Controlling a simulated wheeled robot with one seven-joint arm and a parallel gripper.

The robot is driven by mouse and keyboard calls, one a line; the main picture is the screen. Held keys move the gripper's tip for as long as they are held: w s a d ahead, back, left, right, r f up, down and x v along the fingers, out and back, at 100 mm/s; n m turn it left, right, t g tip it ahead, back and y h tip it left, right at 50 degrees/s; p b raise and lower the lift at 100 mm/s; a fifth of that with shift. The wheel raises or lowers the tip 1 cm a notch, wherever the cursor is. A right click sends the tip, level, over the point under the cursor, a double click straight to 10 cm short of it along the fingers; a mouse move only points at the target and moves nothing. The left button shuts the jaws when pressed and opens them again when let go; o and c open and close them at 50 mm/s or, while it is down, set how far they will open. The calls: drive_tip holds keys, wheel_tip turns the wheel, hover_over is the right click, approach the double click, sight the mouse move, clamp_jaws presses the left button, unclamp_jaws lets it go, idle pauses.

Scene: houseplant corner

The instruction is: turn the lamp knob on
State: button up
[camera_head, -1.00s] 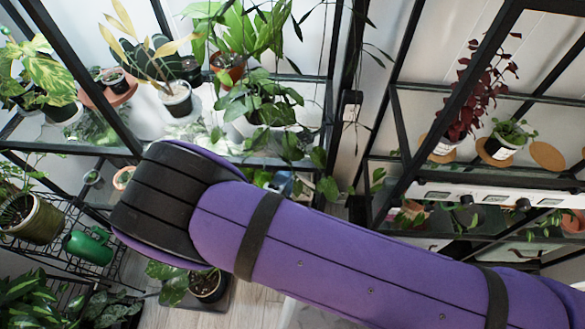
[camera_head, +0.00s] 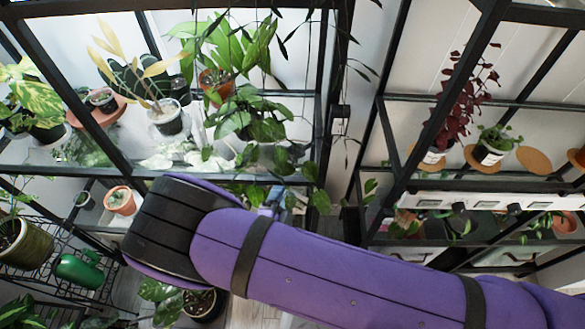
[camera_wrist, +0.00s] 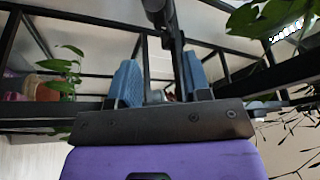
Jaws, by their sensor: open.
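A white panel (camera_head: 425,200) with dark round knobs runs along the right-hand shelf in the head view. One dark knob (camera_head: 459,208) shows on its lower edge; which knob belongs to the lamp I cannot tell. A black post stands behind the gap.
Black shelf frames hold several potted plants, including a red-leaved plant (camera_head: 461,105) above the panel. A green watering can (camera_head: 78,270) sits in the wire rack at lower left. Leaves (camera_wrist: 270,15) hang close at the upper right in the wrist view.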

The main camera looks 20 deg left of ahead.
drive_tip(key=x, duration=0.9)
clamp_jaws()
